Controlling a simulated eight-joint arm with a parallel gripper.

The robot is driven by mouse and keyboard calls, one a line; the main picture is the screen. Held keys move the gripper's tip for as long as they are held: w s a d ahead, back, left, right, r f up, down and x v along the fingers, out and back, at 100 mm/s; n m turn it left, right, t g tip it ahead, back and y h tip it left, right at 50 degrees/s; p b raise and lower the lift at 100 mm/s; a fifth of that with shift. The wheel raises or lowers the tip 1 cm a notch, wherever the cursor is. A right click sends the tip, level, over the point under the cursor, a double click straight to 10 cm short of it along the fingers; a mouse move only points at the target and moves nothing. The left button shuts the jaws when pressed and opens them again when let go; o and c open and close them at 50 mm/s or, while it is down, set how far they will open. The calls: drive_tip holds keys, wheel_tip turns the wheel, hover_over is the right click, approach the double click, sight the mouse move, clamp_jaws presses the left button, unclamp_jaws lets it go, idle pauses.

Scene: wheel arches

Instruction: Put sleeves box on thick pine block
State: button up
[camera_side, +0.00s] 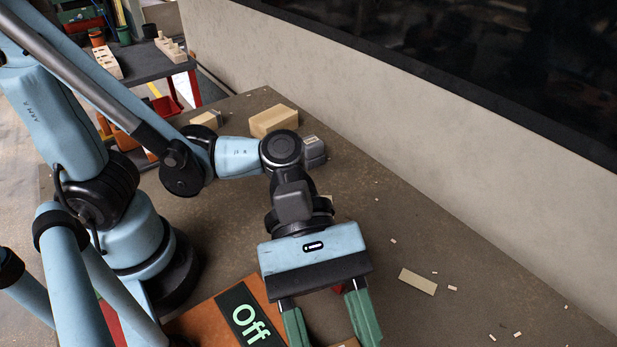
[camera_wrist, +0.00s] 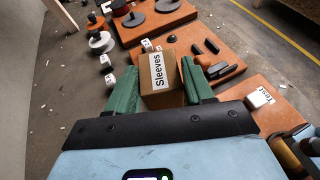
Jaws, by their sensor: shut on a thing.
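The sleeves box (camera_wrist: 172,84), a brown cardboard box with a white "Sleeves" label, sits between the green fingers of my gripper (camera_wrist: 160,72) in the wrist view. My gripper is shut on it. In the side view my gripper (camera_side: 331,325) is at the bottom edge, where the fingertips are partly cut off and the box is mostly out of frame. A thick pale pine block (camera_side: 273,121) lies on the table behind my arm, far from my gripper. Whether the box is clear of the surface beneath is hard to tell.
A smaller wood block (camera_side: 207,119) lies left of the thick one. A thin wood strip (camera_side: 417,281) and small chips lie on the table at right, beside the wall (camera_side: 440,150). An orange board with an "Off" sign (camera_side: 247,318) is left of my gripper. Orange boards (camera_wrist: 232,72) hold dark parts.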

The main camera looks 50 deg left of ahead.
drive_tip(key=w+a+r+n+t, duration=0.1)
drive_tip(key=w+a+n+t, duration=0.3)
drive_tip(key=w, duration=0.4)
drive_tip(key=w+a+n+t, duration=0.3)
drive_tip(key=w+a+t, duration=0.1)
drive_tip(key=w, duration=0.4)
drive_tip(key=w+a+r+n+t+y, duration=0.25)
drive_tip(key=w+a+n+t, duration=0.4)
drive_tip(key=w+a, duration=0.55)
drive_tip(key=n+t+y, duration=0.4)
drive_tip(key=n+y, duration=0.4)
drive_tip(key=y, duration=0.1)
hover_over(276, 114)
wheel_tip(276, 114, down, 5)
drive_tip(key=shift+g, duration=0.25)
drive_tip(key=shift+f, duration=2.15)
